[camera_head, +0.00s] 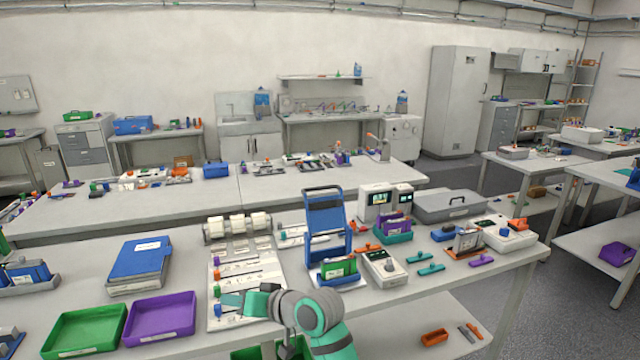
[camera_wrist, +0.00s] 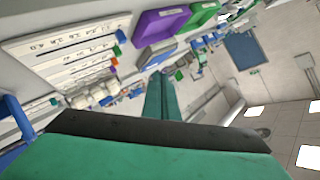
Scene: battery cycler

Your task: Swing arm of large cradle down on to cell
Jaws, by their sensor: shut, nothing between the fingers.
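A white cycler board (camera_head: 218,318) lies on the near bench, left of its middle. It bears several labelled rows with orange, green and blue end pieces. It also shows tilted at the upper left of the wrist view (camera_wrist: 75,50). These rows seem to be the cell cradles, but which is the large one, and how its arm stands, is too small to tell. My teal gripper (camera_head: 232,300) is shut and empty, over the near end of the board, pointing left. In the wrist view its fingers (camera_wrist: 160,80) are together and no cell is between them.
Green (camera_head: 85,332) and purple (camera_head: 160,318) trays lie left of the board, with a blue case (camera_head: 140,262) behind them. A tall blue frame (camera_head: 325,222) and a grey instrument (camera_head: 385,268) stand to the right. White cylinders (camera_head: 238,224) stand behind the board.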

